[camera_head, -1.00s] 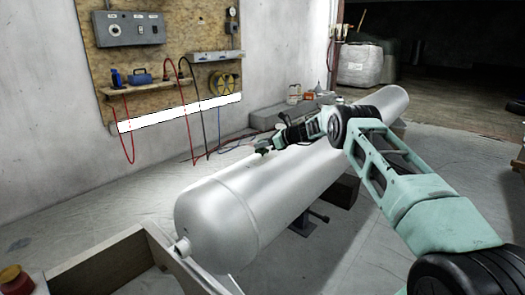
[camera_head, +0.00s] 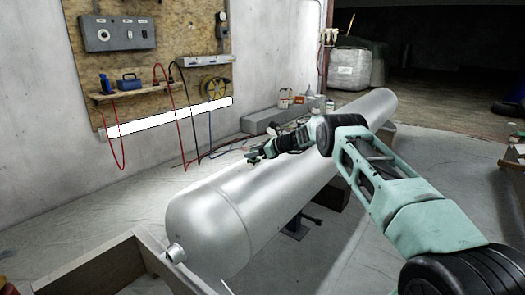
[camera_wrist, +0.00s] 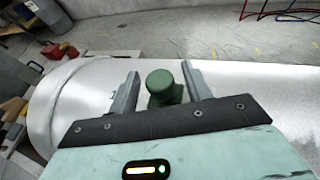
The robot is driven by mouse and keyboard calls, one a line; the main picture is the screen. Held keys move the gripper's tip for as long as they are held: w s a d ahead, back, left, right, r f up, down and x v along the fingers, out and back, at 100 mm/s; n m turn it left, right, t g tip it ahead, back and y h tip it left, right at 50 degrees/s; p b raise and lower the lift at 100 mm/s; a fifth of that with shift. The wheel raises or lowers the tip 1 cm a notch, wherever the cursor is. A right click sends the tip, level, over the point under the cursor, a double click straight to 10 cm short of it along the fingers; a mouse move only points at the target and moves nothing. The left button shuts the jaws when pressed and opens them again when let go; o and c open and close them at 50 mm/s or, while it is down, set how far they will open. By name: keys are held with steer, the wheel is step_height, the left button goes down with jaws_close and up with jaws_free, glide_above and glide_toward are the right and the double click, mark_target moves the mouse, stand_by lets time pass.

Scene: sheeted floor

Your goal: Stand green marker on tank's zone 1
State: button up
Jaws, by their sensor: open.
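The tank (camera_head: 225,215) is a long silver-white cylinder lying on low supports. It also fills the middle of the wrist view (camera_wrist: 80,85). The green marker (camera_wrist: 160,86) is a dark green round-topped piece, seen between my fingers in the wrist view. It looks upright over the tank's surface; its base is partly hidden by my gripper, so I cannot tell how it rests there. My gripper (camera_wrist: 161,80) is open, one finger on each side of the marker, with a visible gap on the left. In the head view my gripper (camera_head: 258,155) is over the tank's upper side.
A wooden board (camera_head: 150,50) with a control box and hoses hangs on the left wall. A wooden-sided crate (camera_head: 105,265) stands at the near left. A large pale sack (camera_head: 350,68) stands at the back.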

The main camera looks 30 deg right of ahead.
steer(key=p+v, duration=0.1)
steer(key=v, duration=1.1)
steer(key=s+a+r+n+g+y, duration=0.15)
steer(key=a+n, duration=0.25)
steer(key=a, duration=0.6)
steer(key=s+a+r+n+g, duration=0.2)
steer(key=a+r+n+g, duration=0.1)
steer(key=a, duration=0.7)
steer(key=s+a+r+n+g+h, duration=0.1)
steer(key=s+a+r+n+g, duration=0.15)
steer(key=s+a+n, duration=0.4)
steer(key=s+a+r+n+g+h, duration=0.1)
steer(key=s+a+n+g, duration=0.2)
steer(key=s+a, duration=0.7)
steer(key=s+a+n+g+h, duration=0.1)
steer(key=s+a+n, duration=0.25)
steer(key=s, duration=0.25)
steer(key=s+a+n+h, duration=0.2)
steer(key=s+a+n, duration=0.15)
steer(key=s, duration=0.25)
steer(key=s+a+n+g+h, duration=0.1)
steer(key=s+a+n, duration=0.1)
steer(key=s+n, duration=0.3)
steer(key=s+d+n+t+h, duration=0.1)
steer(key=s+d+n+h, duration=0.2)
steer(key=s+n, duration=0.4)
steer(key=s, duration=0.8)
steer(key=shift+d+f+n, duration=0.25)
steer(key=shift+d+n, duration=0.05)
steer(key=shift+n, duration=0.05)
